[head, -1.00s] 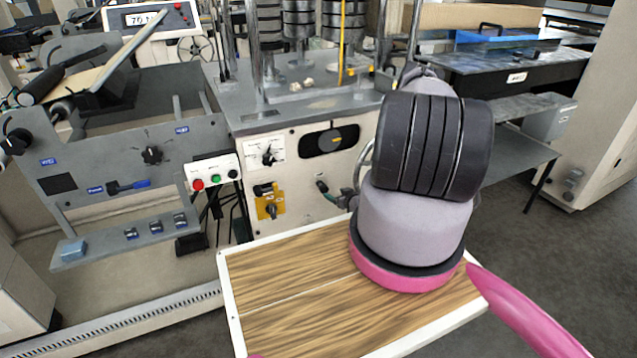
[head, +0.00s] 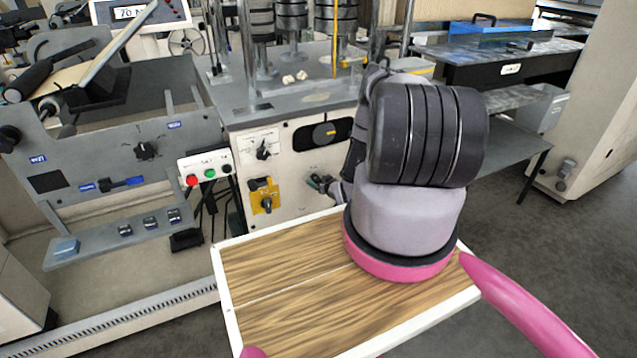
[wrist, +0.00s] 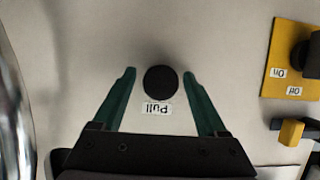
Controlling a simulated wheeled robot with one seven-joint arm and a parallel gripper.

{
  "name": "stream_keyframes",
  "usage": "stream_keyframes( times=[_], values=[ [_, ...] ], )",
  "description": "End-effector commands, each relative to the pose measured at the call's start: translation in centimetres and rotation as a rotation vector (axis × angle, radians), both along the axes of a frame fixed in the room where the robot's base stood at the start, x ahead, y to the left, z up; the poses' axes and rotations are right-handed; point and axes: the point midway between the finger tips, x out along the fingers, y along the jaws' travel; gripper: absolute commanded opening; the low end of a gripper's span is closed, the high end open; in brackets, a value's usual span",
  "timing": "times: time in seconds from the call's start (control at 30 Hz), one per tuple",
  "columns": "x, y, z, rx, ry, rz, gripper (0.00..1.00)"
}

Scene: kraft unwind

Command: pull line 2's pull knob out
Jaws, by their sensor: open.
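The pull knob (wrist: 160,82) is a round black knob on the pale machine panel, with a "Pull" label beside it that reads upside down in the wrist view. My gripper (wrist: 160,74) is open, with one green finger on each side of the knob. A gap shows between the knob and each fingertip, and nothing is held. How deep the fingertips reach along the knob is hard to tell. In the head view my gripper (head: 320,183) is at the panel, right of the yellow switch plate, and the knob is hidden there.
The yellow On/Off switch plate (head: 264,196) is left of my gripper in the head view. A dial plate (head: 262,147) and a dark oval recess (head: 323,133) sit above. Red and green buttons (head: 205,174) are farther left. A curved shiny metal part (wrist: 15,100) borders the wrist view.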

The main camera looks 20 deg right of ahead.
Motion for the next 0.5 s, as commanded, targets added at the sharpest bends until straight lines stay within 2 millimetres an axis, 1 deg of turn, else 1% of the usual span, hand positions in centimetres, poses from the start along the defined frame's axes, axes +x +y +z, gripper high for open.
stream_keyframes(
  times=[0.1, 0.13, 0.17, 0.2, 0.27, 0.3, 0.33, 0.5],
  values=[
    [-0.02, 0.00, 0.00, 0.000, 0.000, 0.000, 0.75],
    [-0.02, 0.00, 0.01, 0.000, 0.000, 0.000, 0.71],
    [-0.02, 0.00, 0.01, 0.000, 0.000, 0.000, 0.60],
    [-0.02, 0.00, 0.01, 0.000, 0.000, 0.000, 0.45],
    [-0.03, 0.00, 0.01, 0.000, 0.000, 0.000, 0.22],
    [-0.03, 0.00, 0.01, 0.000, 0.000, 0.000, 0.07],
    [-0.02, 0.00, 0.02, 0.000, 0.000, 0.000, 0.00],
    [-0.02, -0.01, 0.02, 0.000, 0.000, 0.000, 0.00]
  ],
)
